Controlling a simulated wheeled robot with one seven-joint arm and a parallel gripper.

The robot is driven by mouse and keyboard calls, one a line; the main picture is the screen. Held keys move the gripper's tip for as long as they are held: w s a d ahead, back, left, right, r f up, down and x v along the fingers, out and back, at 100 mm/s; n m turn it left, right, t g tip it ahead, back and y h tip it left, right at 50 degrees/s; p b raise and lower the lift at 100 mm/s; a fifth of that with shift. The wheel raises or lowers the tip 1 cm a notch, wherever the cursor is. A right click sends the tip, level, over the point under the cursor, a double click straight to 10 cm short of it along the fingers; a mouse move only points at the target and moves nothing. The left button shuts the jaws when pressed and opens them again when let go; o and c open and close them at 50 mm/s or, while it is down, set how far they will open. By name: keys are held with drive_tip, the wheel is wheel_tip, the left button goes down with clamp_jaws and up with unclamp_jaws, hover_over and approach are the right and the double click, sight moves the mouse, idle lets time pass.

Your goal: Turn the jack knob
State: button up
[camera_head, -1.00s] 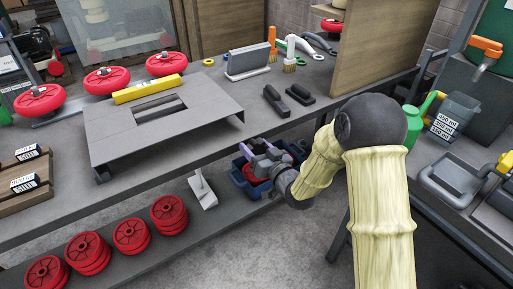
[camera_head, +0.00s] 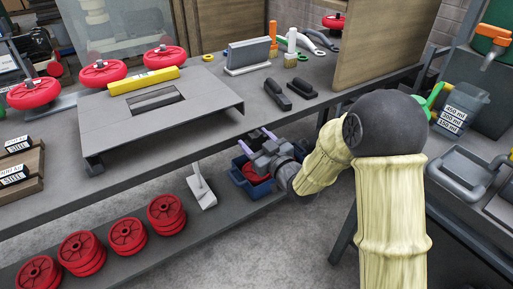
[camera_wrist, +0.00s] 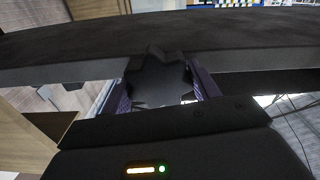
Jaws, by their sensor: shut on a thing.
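The jack knob (camera_wrist: 158,84) is a dark, star-shaped knob in the middle of the wrist view, just under the front edge of a dark slab. My gripper (camera_head: 257,138) is at the front edge of the workbench in the head view, its purple fingers pointing up toward that edge. In the wrist view my gripper's fingers (camera_wrist: 160,76) stand on either side of the knob, shut on it. The knob cannot be made out in the head view. A grey lift-like plate (camera_head: 160,110) with a slot lies on the bench.
A blue bin (camera_head: 240,178) with red contents sits below my gripper on the lower shelf (camera_head: 150,250). Stacks of red wheels (camera_head: 166,214) and a pale bracket (camera_head: 200,188) are to its left. Black handles (camera_head: 278,95) lie on the bench above. A wooden panel (camera_head: 385,45) rises at right.

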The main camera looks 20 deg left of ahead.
drive_tip(key=n+b, duration=0.4)
drive_tip(key=shift+s+f+n+b, duration=0.1)
drive_tip(key=shift+f+n+b, duration=0.2)
drive_tip(key=shift+b, duration=0.1)
drive_tip(key=shift+r+n+b, duration=0.15)
drive_tip(key=shift+n+b, duration=1.05)
drive_tip(key=shift+b, duration=0.05)
drive_tip(key=o, duration=1)
drive_tip(key=shift+a+r, duration=0.1)
drive_tip(key=shift+c, duration=0.2)
drive_tip(key=b+v, duration=0.2)
drive_tip(key=v, duration=1.3)
drive_tip(key=shift+s, duration=0.15)
